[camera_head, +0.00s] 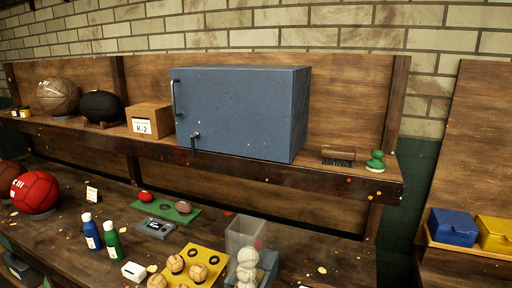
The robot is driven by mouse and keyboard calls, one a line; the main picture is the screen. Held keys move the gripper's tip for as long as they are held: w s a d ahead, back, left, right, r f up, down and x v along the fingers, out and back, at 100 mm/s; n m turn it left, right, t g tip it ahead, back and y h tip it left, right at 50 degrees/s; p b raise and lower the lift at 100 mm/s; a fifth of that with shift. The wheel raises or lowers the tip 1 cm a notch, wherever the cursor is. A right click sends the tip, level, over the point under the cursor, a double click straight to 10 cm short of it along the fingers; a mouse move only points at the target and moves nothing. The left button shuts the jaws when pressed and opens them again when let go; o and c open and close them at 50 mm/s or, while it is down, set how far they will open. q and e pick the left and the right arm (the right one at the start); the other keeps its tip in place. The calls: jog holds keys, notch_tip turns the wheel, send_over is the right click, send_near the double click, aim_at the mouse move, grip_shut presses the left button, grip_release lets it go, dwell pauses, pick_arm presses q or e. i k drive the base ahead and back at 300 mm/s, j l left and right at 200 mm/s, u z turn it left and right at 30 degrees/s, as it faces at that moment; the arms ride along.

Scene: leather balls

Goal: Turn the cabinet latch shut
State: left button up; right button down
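A blue metal cabinet (240,108) stands on the wooden shelf with its door face toward me. The door looks closed against the body. A vertical bar handle (173,98) sits on the door's upper left edge. The latch (194,141) is a small metal lever near the lower left of the door, and its arm appears to hang downward. The latch is small here, so its exact engagement is hard to tell. Neither of my grippers shows in the head view.
The shelf (330,178) also holds a cardboard box (150,120), a brown ball (58,96), a black ball (101,106), a brush (338,156) and a green stamp (375,162). The bench below holds bottles (91,232), a red ball (35,191) and small balls (198,272).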

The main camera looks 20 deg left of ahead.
aim_at(193, 146)
jog(key=j, duration=0.55)
jog(key=k+j, duration=0.1)
jog(key=j, duration=0.45)
jog(key=k+j, duration=0.1)
jog(key=j, duration=0.45)
jog(key=i+j, duration=0.15)
jog(key=j, duration=0.2)
jog(key=i+j, duration=0.1)
jog(key=j, duration=0.3)
jog(key=i+j, duration=0.15)
jog(key=j, duration=0.2)
jog(key=z, duration=0.05)
